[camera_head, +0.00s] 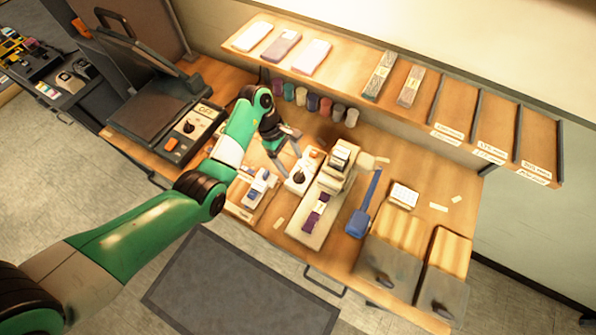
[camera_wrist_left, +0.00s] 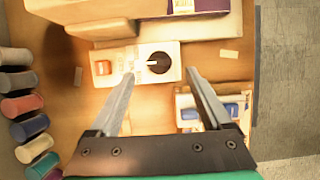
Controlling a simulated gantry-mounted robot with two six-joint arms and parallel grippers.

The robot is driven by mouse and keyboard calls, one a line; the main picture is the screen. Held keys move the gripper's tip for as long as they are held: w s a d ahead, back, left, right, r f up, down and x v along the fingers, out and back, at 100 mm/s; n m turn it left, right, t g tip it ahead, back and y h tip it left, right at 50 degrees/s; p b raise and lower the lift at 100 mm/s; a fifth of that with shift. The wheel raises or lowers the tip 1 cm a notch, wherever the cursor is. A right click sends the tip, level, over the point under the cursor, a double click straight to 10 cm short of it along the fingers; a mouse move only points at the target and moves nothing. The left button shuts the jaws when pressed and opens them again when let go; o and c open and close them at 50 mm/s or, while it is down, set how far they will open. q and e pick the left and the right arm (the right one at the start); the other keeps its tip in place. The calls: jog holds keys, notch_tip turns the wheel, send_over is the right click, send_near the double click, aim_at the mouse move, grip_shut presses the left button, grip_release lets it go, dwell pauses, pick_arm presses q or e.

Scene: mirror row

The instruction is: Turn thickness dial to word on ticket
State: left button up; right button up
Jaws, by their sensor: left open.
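A white panel (camera_head: 293,187) carries a black round dial (camera_head: 299,177) and an orange button (camera_head: 314,153). In the left wrist view the same dial (camera_wrist_left: 158,62) shows a white pointer mark, with the orange button (camera_wrist_left: 103,67) to its left. Any words around the dial are too small to read. My left gripper (camera_head: 289,164) is open and empty beside the panel. In the left wrist view its fingertips (camera_wrist_left: 160,76) point toward the dial, apart from each other. I cannot tell whether they touch the panel. I cannot identify the ticket for certain; small pale slips lie on the bench. My right gripper is not in view.
A beige machine (camera_head: 338,185) with a purple-banded item stands right of the panel. A white tray with blue items (camera_head: 258,187) is left of it. Coloured rolls (camera_head: 313,102) line the back under a shelf (camera_head: 470,125). A blue-handled tool (camera_head: 365,205) lies at right.

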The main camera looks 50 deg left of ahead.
aim_at(299, 175)
pick_arm(q)
jog(key=x, duration=0.5)
jog(key=shift+w+d+f+b, duration=0.1)
jog(key=shift+f+b, duration=0.1)
jog(key=shift+b, duration=0.2)
grip_shut()
